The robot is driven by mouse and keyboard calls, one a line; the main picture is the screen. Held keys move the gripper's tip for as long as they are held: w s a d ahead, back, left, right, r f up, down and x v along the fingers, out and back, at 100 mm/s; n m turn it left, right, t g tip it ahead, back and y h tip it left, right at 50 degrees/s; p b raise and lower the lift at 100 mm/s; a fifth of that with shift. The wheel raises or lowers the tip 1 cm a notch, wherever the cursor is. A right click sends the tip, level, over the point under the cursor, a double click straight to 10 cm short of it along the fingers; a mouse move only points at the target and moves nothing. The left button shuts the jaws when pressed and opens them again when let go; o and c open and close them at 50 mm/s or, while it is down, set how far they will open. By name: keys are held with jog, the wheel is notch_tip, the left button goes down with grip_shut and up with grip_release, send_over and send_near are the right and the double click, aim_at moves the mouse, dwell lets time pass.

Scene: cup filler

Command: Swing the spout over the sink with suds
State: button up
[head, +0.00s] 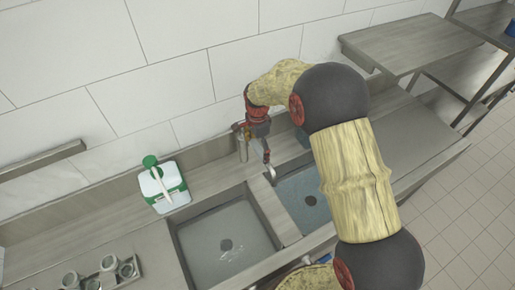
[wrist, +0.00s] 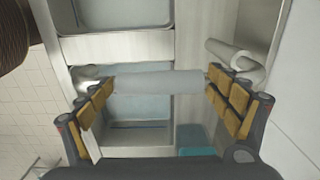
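The left sink basin (head: 205,262) holds greyish water with faint white specks that look like suds; it shows in the wrist view at the top (wrist: 125,14). The right basin (head: 312,207) is bluish and partly hidden by my arm; I cannot tell whether it has suds. The grey spout (wrist: 158,82) runs crosswise in the wrist view, over the right basin near the divider. Its tip (head: 270,172) shows in the head view. My gripper (head: 262,143) is at the faucet, with its fingers (wrist: 158,100) spread wide on either side of the spout's middle stretch, not pinching it.
A white and green jug (head: 163,187) stands on the counter behind the left basin. A tray with several small metal cups (head: 108,264) is at the lower left. A teal item (wrist: 198,140) lies beside the right basin. A steel shelf (head: 410,42) is at the upper right.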

jog(key=c, duration=1.3)
jog(key=shift+d, duration=0.15)
jog(key=shift+w+d+n, duration=0.25)
jog(key=shift+d+n, duration=0.15)
jog(key=shift+d, duration=0.05)
jog(key=w+d+n+b, duration=0.2)
jog(key=w+d+n, duration=0.4)
jog(key=n, duration=0.1)
jog(key=shift+w+d, duration=0.15)
jog(key=shift+d, duration=0.25)
jog(key=shift+w+d+n+b, duration=0.2)
jog(key=shift+w+d+n, duration=0.1)
jog(key=shift+w+n, duration=0.35)
jog(key=shift+w+d+n+b, duration=0.15)
jog(key=shift+w+d+n, duration=0.25)
jog(key=shift+w, duration=0.3)
jog(key=o, duration=1.7)
jog(key=shift+a, duration=0.1)
jog(key=shift+c, duration=0.2)
